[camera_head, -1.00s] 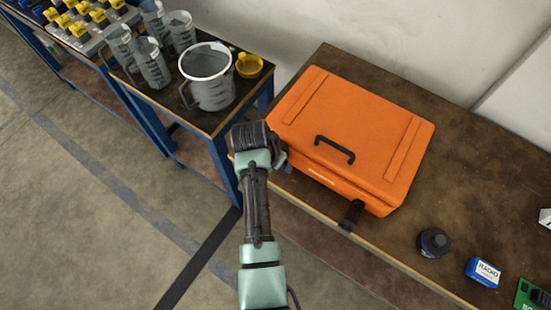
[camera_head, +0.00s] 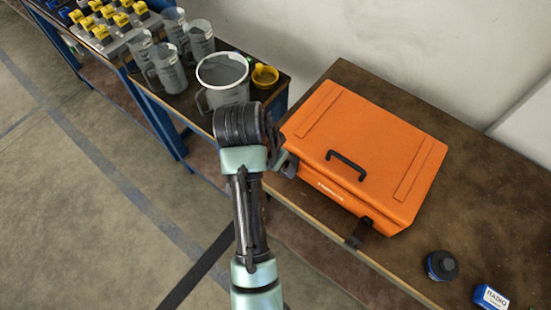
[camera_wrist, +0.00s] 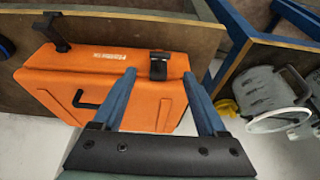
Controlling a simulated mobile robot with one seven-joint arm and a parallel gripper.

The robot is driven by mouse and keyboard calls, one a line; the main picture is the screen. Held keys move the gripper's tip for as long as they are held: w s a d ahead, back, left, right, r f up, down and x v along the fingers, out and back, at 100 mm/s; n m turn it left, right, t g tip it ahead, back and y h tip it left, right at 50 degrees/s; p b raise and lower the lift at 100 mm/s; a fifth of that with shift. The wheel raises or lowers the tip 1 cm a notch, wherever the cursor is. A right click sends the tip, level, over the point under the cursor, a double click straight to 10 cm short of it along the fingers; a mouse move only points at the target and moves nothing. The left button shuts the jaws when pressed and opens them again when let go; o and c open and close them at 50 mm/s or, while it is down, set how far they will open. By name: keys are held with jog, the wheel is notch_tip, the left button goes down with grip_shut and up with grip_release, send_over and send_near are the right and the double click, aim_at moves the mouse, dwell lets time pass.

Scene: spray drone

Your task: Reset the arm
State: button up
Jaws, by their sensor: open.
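My arm reaches up the middle of the head view, its wrist near the orange case's left side. My gripper (camera_wrist: 163,95) shows in the wrist view with its two blue fingers spread apart and nothing between them. In the head view the fingers are mostly hidden behind my wrist. The closed orange case (camera_head: 367,150) with a black handle lies on the brown workbench (camera_head: 480,215). It also shows in the wrist view (camera_wrist: 55,78), upside down, beyond and left of the fingers.
A blue-framed table at the left holds a large grey measuring jug (camera_head: 223,78), several smaller jugs and a yellow cup (camera_head: 265,76). A black-capped bottle (camera_head: 441,266) and a blue radio box (camera_head: 491,297) stand at the bench's right. The floor at the left is clear.

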jog(key=shift+s+a+r, duration=0.1)
jog(key=shift+r, duration=0.25)
dwell(0.3)
